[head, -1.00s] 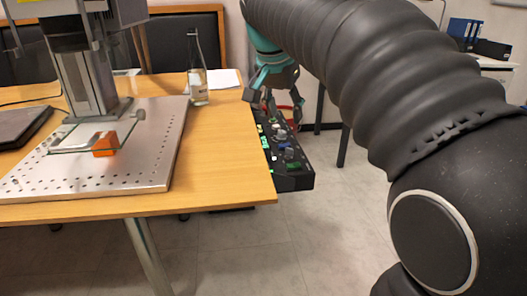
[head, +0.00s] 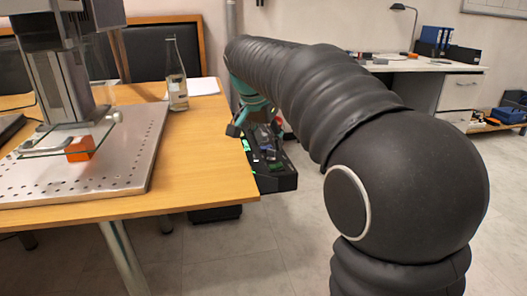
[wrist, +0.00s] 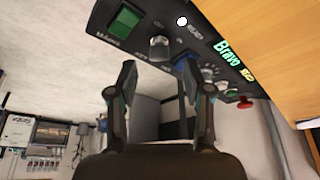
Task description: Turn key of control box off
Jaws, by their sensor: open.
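The black control box (head: 277,182) is at the right edge of the wooden table in the head view. In the wrist view, the control box (wrist: 100,18) crosses the top, tilted. Its panel carries a silver knob or key switch (wrist: 159,47), a blue knob (wrist: 186,64) and a dial beside that. I cannot tell for sure which one is the key. My gripper (wrist: 158,82) is open and empty, its fingers just below the silver and blue knobs in the picture, with no clear contact. In the head view my gripper (head: 250,118) is over the box's far part, partly hidden by my arm.
A green button (wrist: 125,20), a lit green display (wrist: 228,50) and a red button (wrist: 245,103) are on the panel. A glass bottle (head: 177,85) stands on the table (head: 200,150) near the box. A metal plate (head: 120,165) lies left. Floor right of the box is free.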

